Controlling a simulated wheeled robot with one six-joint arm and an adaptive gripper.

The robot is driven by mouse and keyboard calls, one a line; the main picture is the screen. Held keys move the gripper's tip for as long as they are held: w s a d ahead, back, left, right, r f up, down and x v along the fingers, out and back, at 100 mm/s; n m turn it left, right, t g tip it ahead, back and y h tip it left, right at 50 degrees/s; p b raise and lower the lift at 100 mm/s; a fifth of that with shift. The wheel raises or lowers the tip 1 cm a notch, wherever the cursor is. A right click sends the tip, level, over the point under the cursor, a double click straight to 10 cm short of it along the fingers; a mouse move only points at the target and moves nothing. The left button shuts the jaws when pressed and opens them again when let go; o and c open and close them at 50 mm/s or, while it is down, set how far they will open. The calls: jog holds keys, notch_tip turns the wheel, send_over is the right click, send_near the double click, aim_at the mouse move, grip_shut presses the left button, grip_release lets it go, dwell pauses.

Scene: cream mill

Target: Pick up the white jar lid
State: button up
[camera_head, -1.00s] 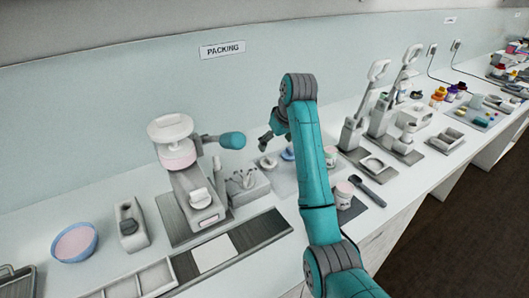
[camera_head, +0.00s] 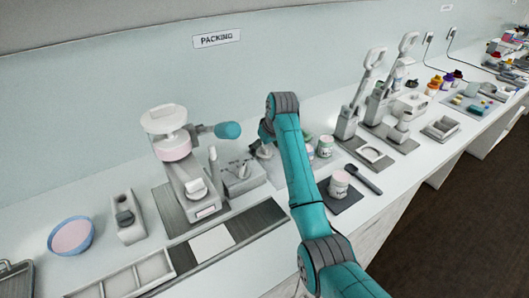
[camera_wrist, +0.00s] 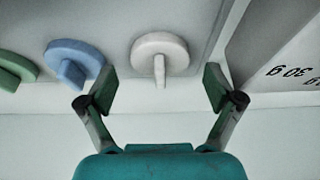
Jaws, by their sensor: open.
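In the wrist view the white jar lid (camera_wrist: 160,50) is a round disc with a thin upright grip, lying on a pale grey mat. My gripper (camera_wrist: 160,92) is open and empty. Its two fingers stand apart on either side of the lid's line, with the lid just beyond the fingertips and not touched. A blue lid (camera_wrist: 75,62) of the same shape lies to the left. A green lid (camera_wrist: 15,68) is partly cut off at the left edge. In the head view my arm hides most of the lid area.
A grey box with printed numbers (camera_wrist: 290,55) stands close to the right finger. In the head view, a dispensing machine (camera_head: 175,150) stands to the left, and a jar (camera_head: 339,183) and a dark spoon (camera_head: 363,179) lie to the right of my arm.

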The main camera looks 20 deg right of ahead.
jog(key=shift+f, duration=0.1)
jog(key=shift+c, duration=0.2)
jog(key=c, duration=0.8)
